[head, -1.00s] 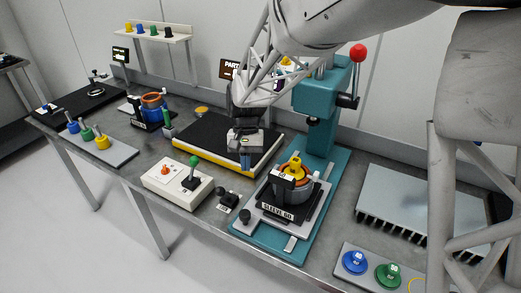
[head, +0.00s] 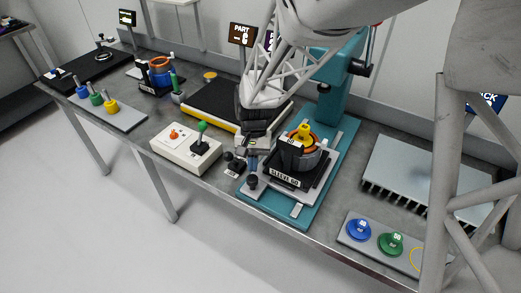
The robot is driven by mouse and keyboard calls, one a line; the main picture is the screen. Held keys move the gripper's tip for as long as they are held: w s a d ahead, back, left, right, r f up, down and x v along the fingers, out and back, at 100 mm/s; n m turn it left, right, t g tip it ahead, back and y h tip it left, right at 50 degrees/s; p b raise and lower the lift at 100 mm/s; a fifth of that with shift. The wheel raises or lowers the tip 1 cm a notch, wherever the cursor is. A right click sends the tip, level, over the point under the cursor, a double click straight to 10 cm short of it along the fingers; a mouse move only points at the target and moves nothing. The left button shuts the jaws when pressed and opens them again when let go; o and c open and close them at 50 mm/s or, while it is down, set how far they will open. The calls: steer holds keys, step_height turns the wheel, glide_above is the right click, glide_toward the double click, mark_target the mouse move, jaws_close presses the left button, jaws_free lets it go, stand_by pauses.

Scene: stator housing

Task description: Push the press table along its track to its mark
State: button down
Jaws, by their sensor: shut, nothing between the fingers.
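The press table (head: 305,188) is a grey plate on the teal press base (head: 317,212). It carries a black fixture with a SLEEVE label (head: 285,176), holding a grey ring-shaped housing (head: 313,160) with an orange winding and a yellow top piece (head: 304,133). A dark knob (head: 252,182) stands at its front-left corner. My gripper (head: 251,161) is shut and empty, low, just left of the fixture and behind the knob. I cannot tell whether it touches the table. The track and the mark are not clearly made out.
The teal press column (head: 334,90) rises behind the table. A white control box (head: 187,149) with a green-knobbed lever and a small black switch (head: 233,163) sit to the left. A finned grey block (head: 425,178) and a coloured-button tray (head: 378,240) are on the right.

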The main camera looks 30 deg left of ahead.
steer(key=shift+s, duration=0.1)
stand_by(0.3)
steer(key=s, duration=0.7)
steer(key=shift+f, duration=0.1)
steer(key=shift+w, duration=0.15)
steer(key=w, duration=0.1)
steer(key=w+a, duration=0.2)
steer(key=shift+w+r, duration=0.2)
steer(key=shift+w, duration=0.15)
steer(key=v, duration=1)
steer(key=shift+s+d, duration=0.15)
